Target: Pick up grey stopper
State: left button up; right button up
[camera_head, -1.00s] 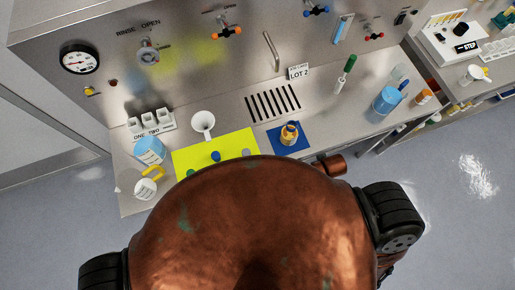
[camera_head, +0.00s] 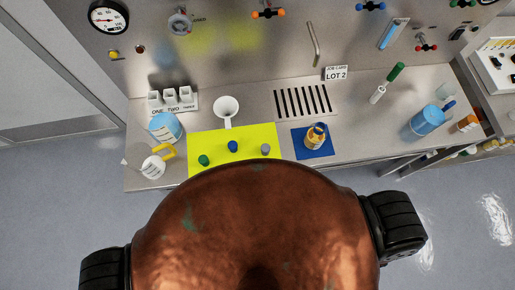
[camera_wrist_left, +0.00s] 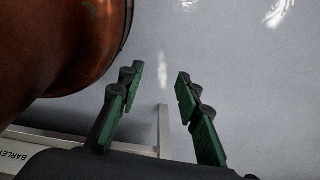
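The grey stopper (camera_head: 265,148) stands on the right part of a yellow-green mat (camera_head: 208,142) on the steel counter in the head view. A blue stopper (camera_head: 233,146) and a green stopper (camera_head: 204,160) stand to its left on the same mat. My left gripper (camera_wrist_left: 158,88) shows in the left wrist view, its green-padded fingers apart with nothing between them. It is over the floor, away from the mat. Neither gripper shows in the head view, and my copper body hides the mat's front edge.
A white funnel (camera_head: 227,106) stands behind the mat. A blue mat (camera_head: 326,151) with an amber bottle (camera_head: 315,137) is to the right. A white jug with yellow handle (camera_head: 153,168) and a blue-labelled container (camera_head: 165,127) are at left. A slotted drain (camera_head: 303,101) lies behind.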

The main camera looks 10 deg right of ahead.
aim_at(265, 147)
jog(key=u, duration=0.85)
jog(key=k, duration=0.6)
jog(key=z, duration=0.95)
